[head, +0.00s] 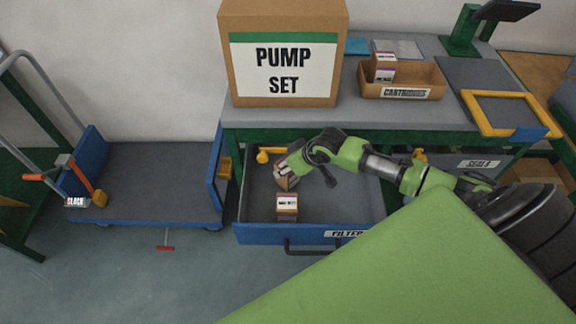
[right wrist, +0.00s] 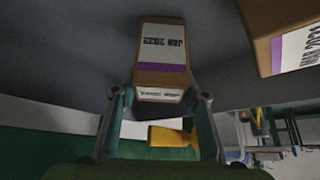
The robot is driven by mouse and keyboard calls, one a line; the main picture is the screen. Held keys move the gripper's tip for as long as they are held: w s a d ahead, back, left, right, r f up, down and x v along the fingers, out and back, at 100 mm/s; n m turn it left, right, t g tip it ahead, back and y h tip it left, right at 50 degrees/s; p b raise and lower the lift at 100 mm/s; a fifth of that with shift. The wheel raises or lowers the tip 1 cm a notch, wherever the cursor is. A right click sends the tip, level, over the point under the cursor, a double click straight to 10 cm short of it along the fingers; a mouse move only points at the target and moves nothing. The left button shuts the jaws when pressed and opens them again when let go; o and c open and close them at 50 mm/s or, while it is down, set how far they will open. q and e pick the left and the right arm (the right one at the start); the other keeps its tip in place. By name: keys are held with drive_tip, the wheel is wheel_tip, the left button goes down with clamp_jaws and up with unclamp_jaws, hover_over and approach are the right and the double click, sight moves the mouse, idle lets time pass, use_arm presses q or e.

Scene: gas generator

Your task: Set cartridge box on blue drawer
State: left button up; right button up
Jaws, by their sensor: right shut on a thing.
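The blue drawer (head: 262,236) is pulled out below the workbench in the head view. My right gripper (head: 292,166) is over the left part of the drawer, shut on a small brown cartridge box (head: 286,182). In the right wrist view, the held box (right wrist: 162,45) has a white label and a purple stripe and sits between the two fingertips (right wrist: 160,96). Whether it touches the drawer floor is unclear. A similar box (head: 287,206) stands in the drawer near the front; a purple-striped box also shows in the wrist view (right wrist: 285,40). My left gripper is not in view.
A large PUMP SET carton (head: 284,60) stands on the bench above the drawer. A cardboard CARTRIDGES tray (head: 425,82) with a box (head: 384,68) is to its right. The drawer's right part looks clear. A blue cart (head: 145,185) stands at left.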

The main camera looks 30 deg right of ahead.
drive_tip(key=o, duration=1.2)
drive_tip(key=shift+f, duration=0.2)
drive_tip(key=shift+r, duration=0.15)
drive_tip(key=shift+s+r, duration=0.1)
drive_tip(key=shift+r, duration=0.15)
drive_tip(key=p+v, duration=0.1)
drive_tip(key=v, duration=1)
drive_tip(key=shift+r, duration=0.25)
drive_tip(key=shift+s, duration=0.15)
